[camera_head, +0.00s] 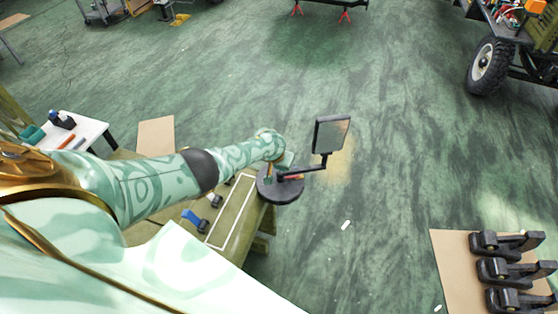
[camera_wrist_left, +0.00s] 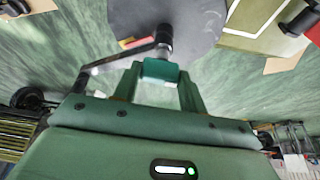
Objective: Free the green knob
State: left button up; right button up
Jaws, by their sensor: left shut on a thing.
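The green knob (camera_wrist_left: 160,70) sits between the fingers of my left gripper (camera_wrist_left: 160,80) in the wrist view, and the gripper is shut on it. The knob is on the end of a short dark and metal stem, over a round dark disc (camera_wrist_left: 205,20). In the head view the disc (camera_head: 281,194) lies at the end of an olive bench, and a black arm from it carries a rectangular mirror-like panel (camera_head: 330,136). My left gripper (camera_head: 276,166) is over the disc there, its fingertips mostly hidden by my arm. My right gripper is not in view.
The olive bench (camera_head: 233,228) has a white outlined area with blue and black clamp-like pieces beside it. A white table (camera_head: 88,130) stands at the left. Several black brackets (camera_head: 503,243) lie on brown board at the lower right. Open green floor lies between.

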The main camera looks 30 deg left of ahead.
pick_arm(q)
jog(key=shift+n+y, duration=0.3)
jog(key=shift+n, duration=0.4)
jog(key=o, duration=1)
jog(key=p+v, duration=1.4)
jog(key=v, duration=0.2)
jog(key=shift+r+p, duration=0.2)
jog(key=shift+p, duration=0.1)
jog(key=shift+f, duration=0.1)
